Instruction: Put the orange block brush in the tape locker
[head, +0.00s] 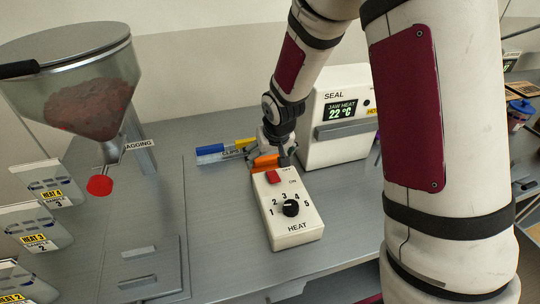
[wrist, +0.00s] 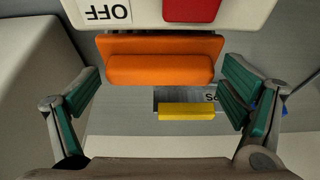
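An orange block (head: 265,162), which looks like the block brush, is behind the heat control box in the head view. In the wrist view the orange block (wrist: 160,68) lies crosswise ahead of my gripper, close to the edge of the box with the OFF label. My gripper (wrist: 163,88) is open, with one teal-padded finger on each side of the block and visible gaps to both. In the head view my gripper (head: 280,150) points down by the block, and its fingers are partly hidden. I cannot pick out a tape locker in either view.
The heat control box (head: 292,225) with a red switch stands in front of the gripper. The SEAL machine (head: 335,150) is close on the right. A clips holder (head: 215,157) with blue and yellow pieces is behind left.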

